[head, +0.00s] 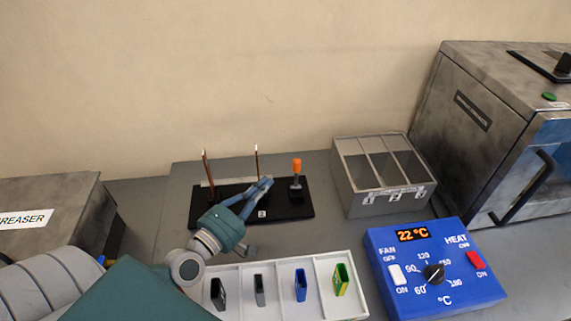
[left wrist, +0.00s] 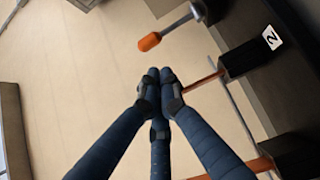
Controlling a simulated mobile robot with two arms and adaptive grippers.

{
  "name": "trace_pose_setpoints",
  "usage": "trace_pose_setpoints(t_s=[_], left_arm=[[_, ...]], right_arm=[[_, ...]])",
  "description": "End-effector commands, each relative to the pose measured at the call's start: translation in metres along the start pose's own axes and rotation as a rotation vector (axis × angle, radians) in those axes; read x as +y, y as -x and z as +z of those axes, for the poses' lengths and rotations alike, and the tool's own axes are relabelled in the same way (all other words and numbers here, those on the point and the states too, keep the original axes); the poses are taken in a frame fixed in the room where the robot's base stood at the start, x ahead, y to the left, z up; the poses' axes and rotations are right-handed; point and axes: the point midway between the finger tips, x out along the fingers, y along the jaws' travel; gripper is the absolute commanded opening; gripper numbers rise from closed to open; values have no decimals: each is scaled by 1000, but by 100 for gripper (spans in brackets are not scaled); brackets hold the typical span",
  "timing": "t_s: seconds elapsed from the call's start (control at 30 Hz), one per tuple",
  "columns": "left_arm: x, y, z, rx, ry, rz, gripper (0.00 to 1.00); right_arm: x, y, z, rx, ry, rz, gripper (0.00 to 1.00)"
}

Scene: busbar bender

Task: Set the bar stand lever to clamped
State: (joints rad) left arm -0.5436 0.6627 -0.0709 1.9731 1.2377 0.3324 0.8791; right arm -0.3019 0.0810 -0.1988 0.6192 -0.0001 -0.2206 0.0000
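The bar stand (head: 292,213) is a black base at the back of the bench with two upright copper bars, a rear one (head: 257,160) and a left one (head: 206,170). Its lever (head: 297,166) has an orange grip and stands upright at the right end. The orange grip also shows in the left wrist view (left wrist: 149,42). My left gripper (head: 267,181) is over the stand, left of the lever and apart from it. In the left wrist view its fingertips (left wrist: 155,74) are together, with no object seen between them. A copper bar (left wrist: 205,83) passes close beside them, partly hidden. My right gripper is not in view.
A grey three-slot bin (head: 345,185) stands right of the stand. In front are a white tray (head: 240,310) with coloured items and a blue heater control box (head: 400,280). A metal oven (head: 430,110) is at right, a degreaser box (head: 60,190) at left.

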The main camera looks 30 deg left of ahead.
Motion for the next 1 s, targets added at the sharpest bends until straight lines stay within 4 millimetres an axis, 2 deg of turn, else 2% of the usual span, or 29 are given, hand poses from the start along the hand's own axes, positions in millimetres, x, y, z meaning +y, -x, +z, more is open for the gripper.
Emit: trace_pose_setpoints(t_s=[0.13, 0.23, 0.5, 0.7, 1.0], left_arm=[[1, -5, 0, 1, 0, 1, 0], [3, -15, 0, 1, 1, 3, 0], [3, -62, 0, 1, 0, 3, 0], [2, -89, 0, 1, 0, 2, 0], [0, -100, 0, 0, 1, -1, 0]], right_arm=[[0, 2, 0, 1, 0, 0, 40], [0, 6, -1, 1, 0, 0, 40], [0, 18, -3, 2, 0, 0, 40], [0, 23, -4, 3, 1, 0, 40], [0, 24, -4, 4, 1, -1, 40]])
